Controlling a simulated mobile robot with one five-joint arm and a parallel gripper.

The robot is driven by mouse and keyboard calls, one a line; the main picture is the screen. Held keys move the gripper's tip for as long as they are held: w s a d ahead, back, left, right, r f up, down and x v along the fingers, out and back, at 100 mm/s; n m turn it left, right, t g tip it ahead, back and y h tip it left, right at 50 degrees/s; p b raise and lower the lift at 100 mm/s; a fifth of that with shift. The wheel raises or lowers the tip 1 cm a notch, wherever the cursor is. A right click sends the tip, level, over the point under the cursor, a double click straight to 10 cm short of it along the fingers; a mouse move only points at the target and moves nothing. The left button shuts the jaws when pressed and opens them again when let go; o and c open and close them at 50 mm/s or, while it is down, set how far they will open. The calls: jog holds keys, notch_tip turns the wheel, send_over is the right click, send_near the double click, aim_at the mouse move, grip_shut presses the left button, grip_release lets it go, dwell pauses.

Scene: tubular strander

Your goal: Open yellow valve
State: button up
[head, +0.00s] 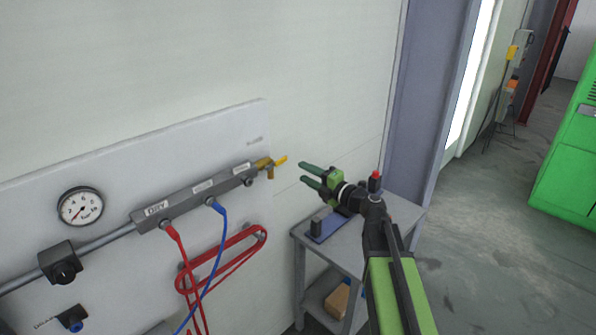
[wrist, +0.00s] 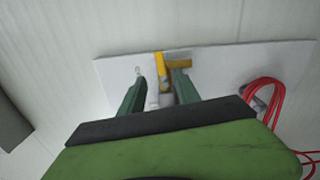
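The yellow valve (head: 270,164) sits at the right end of the grey manifold (head: 195,195) on the white wall panel. In the wrist view, the yellow valve (wrist: 180,64) shows ahead, beyond and partly behind the fingers of my gripper (wrist: 160,88). The yellow handle appears between the fingers, and I cannot tell the exact distance.
A pressure gauge (head: 80,206) and a black regulator (head: 62,262) are on the panel at left. Red hose (head: 257,238) and blue hose (head: 221,235) hang below the manifold. A grey side table (head: 345,258) stands below my arm. Open floor lies at right, before a green cabinet (head: 570,150).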

jog(key=v, duration=0.2)
jog(key=shift+s+d, duration=0.3)
jog(key=shift+c, duration=0.5)
